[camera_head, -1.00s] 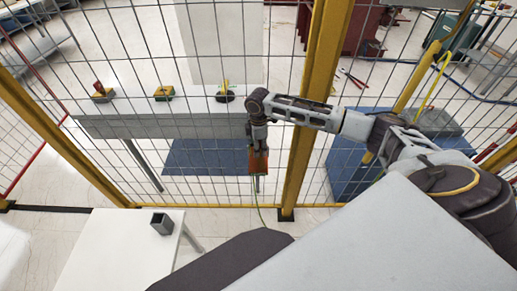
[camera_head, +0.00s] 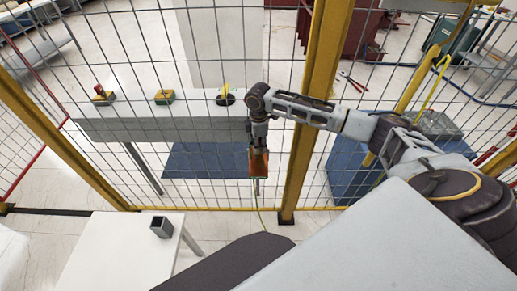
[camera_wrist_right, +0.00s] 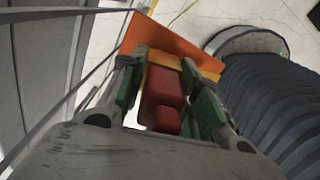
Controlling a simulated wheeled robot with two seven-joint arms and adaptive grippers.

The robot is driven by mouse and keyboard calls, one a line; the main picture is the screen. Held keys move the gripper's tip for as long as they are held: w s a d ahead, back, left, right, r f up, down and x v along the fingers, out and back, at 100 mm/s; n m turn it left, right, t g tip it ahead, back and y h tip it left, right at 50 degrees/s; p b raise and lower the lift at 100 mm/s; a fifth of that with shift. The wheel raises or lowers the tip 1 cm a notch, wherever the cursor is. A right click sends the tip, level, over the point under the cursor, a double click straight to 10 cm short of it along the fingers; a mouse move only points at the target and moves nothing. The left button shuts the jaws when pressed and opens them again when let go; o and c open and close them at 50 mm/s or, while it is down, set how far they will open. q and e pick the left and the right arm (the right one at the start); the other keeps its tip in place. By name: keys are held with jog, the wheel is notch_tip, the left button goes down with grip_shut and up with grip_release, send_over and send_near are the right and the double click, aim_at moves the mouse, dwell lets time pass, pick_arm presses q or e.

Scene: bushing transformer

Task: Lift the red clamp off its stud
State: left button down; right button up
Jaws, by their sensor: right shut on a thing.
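My right gripper (camera_head: 258,143) hangs down at the end of my right arm, in front of the mesh fence. In the right wrist view its two green-padded fingers (camera_wrist_right: 164,98) are shut on a red block (camera_wrist_right: 165,87), which I take to be the red clamp. A yellow part and an orange plate (camera_wrist_right: 170,45) lie just beyond the red block. In the head view an orange piece (camera_head: 258,163) shows below the fingers, with a thin cable hanging under it. I see no stud, so I cannot tell whether the clamp is on one. My left gripper is not in view.
A ribbed grey column (camera_wrist_right: 275,95) stands close right of the fingers in the wrist view. The mesh fence has a yellow post (camera_head: 311,110) right of the gripper. A grey table (camera_head: 160,130) behind the mesh carries small yellow items. A white table (camera_head: 115,255) holds a grey box (camera_head: 161,227).

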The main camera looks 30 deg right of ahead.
notch_tip(320, 180, up, 4)
jog(key=shift+r, duration=0.1)
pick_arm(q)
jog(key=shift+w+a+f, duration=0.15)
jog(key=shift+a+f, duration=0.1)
pick_arm(e)
jog(key=s+a, duration=0.4)
jog(key=s, duration=0.3)
jog(key=s+a, duration=0.5)
jog(key=s, duration=0.3)
jog(key=shift+s+a, duration=0.2)
jog(key=shift+a, duration=0.05)
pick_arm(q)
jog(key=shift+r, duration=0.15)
